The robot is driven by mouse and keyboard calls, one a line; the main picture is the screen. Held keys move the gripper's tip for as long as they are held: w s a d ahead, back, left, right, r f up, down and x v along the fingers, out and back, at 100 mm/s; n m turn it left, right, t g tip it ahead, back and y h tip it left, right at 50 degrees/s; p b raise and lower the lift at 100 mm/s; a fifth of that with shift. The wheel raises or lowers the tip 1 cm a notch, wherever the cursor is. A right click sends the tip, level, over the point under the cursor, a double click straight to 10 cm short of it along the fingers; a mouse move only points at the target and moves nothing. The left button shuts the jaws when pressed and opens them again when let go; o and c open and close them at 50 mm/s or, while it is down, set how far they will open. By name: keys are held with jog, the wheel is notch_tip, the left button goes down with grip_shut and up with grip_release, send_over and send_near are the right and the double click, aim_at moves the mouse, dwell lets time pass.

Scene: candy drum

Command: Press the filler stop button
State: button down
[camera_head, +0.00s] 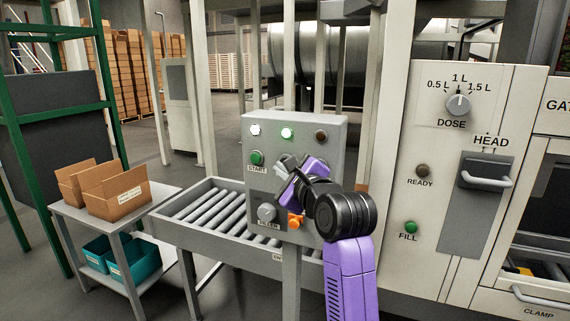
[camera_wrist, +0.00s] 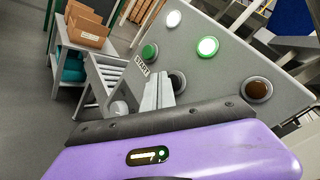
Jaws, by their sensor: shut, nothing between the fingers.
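A grey control panel (camera_head: 262,185) stands in front of the roller conveyor. Its green START button (camera_head: 256,157) is at the upper left and also shows in the wrist view (camera_wrist: 149,52). No stop label is readable. In the wrist view a dark round button (camera_wrist: 177,82) sits to the lower right of START, partly behind my fingers. In the head view my arm hides that part of the panel. My gripper (camera_head: 284,168) is shut and empty, its pale fingers in front of the panel's middle. Its fingers also show in the wrist view (camera_wrist: 158,88); contact cannot be told.
Above START are a lit white lamp (camera_head: 255,129), a lit green lamp (camera_head: 287,133) and a dark brown lamp (camera_head: 321,135). A grey knob (camera_head: 267,213) is lower left. A roller conveyor (camera_head: 190,235) and a cart with cartons (camera_head: 116,190) stand left, the DOSE cabinet (camera_head: 440,140) right.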

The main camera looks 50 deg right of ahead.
jog(key=shift+w+d, duration=0.15)
jog(key=shift+d, duration=0.15)
jog(key=shift+w+d, duration=0.1)
jog(key=shift+d, duration=0.3)
dwell(0.7)
jog(key=shift+a, duration=0.1)
jog(key=shift+s+a+p, duration=0.3)
jog(key=shift+a+p, duration=0.1)
jog(key=shift+a, duration=0.3)
jog(key=shift+s+a, duration=0.3)
jog(key=shift+a, duration=0.5)
jog(key=shift+s+a, duration=0.25)
jog(key=shift+a, duration=0.5)
jog(key=shift+s+a, duration=0.3)
jog(key=shift+a, duration=0.5)
